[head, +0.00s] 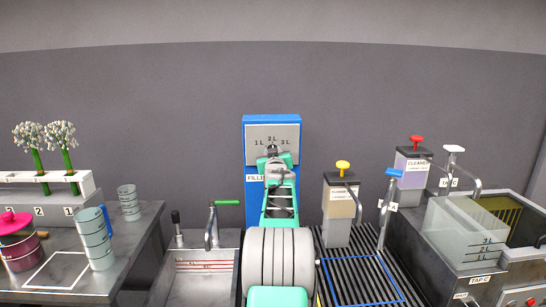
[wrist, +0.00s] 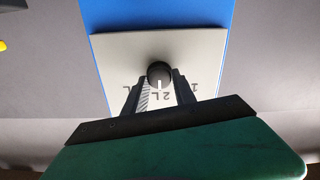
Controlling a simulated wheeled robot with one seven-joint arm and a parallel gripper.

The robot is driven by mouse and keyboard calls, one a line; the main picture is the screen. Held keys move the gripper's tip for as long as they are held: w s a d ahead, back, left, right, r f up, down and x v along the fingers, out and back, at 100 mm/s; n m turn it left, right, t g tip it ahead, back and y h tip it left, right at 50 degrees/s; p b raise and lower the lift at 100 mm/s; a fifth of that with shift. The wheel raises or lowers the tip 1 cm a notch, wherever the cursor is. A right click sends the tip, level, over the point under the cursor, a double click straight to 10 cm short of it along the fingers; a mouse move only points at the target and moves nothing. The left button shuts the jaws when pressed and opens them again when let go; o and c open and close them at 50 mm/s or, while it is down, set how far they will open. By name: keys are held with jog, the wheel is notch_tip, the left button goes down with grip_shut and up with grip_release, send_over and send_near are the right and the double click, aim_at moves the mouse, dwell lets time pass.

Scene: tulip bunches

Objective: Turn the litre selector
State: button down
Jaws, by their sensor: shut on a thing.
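The litre selector is a dark round knob (wrist: 159,72) on a pale plate (head: 287,134) marked 1 L, 2 L and 3 L. In the wrist view the plate (wrist: 112,52) appears upside down. A white pointer line on the knob points towards the 2 L mark. My gripper (wrist: 161,80) is shut on the knob, with one dark finger on each side. In the head view my gripper (head: 272,152) is in front of the plate, and my arm hides most of the knob and the lower panel.
The blue filler panel (head: 249,196) stands against the grey wall. A sink with a green-handled tap (head: 227,202) is to the left. A yellow-topped dispenser (head: 340,197) and a drain grate (head: 350,268) are to the right. A clear tank (head: 455,232) stands further right.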

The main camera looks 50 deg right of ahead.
dwell(0.4)
jog(key=c, duration=1)
grip_release()
jog(key=b+v, duration=0.1)
jog(key=v, duration=0.7)
